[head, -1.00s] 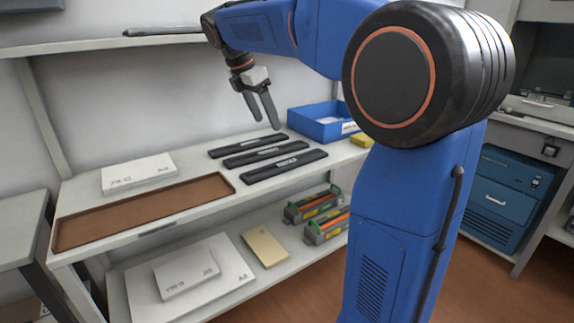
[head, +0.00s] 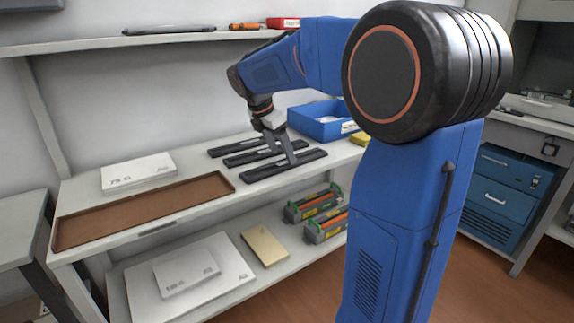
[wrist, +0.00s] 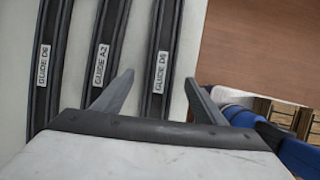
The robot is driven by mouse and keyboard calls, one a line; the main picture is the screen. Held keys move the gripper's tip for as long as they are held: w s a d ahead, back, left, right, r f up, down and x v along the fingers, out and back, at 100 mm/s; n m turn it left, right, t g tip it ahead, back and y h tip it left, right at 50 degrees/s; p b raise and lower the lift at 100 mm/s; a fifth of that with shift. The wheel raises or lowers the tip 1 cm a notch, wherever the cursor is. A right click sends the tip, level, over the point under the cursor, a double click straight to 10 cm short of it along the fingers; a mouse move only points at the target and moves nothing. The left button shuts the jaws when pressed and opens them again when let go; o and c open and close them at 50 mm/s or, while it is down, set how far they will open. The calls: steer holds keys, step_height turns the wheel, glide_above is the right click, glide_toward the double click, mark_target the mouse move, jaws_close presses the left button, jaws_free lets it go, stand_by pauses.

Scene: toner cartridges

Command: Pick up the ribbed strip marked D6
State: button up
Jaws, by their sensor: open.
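Three dark ribbed strips lie side by side on the upper shelf. In the wrist view the right strip (wrist: 165,30) carries a label that looks like GUIDE D6. The middle strip (wrist: 109,28) reads GUIDE A2. The left strip (wrist: 51,25) has a similar D label; its last digit is too blurred to be sure. In the head view the right strip is the front one (head: 262,172). My gripper (head: 281,157) is open and low over this front strip. In the wrist view its fingers (wrist: 158,92) stand either side of that strip's line, holding nothing.
A blue bin (head: 318,125) stands right of the strips, with a yellow block (head: 361,139) near it. A brown tray (head: 140,210) and a white box (head: 138,172) lie to the left. Cartridges (head: 313,203) and boxes fill the lower shelf. The front edge is close.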

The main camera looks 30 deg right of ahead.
mark_target(286, 162)
steer(key=shift+x, duration=1.5)
steer(key=c, duration=1.2)
steer(key=shift+r, duration=0.1)
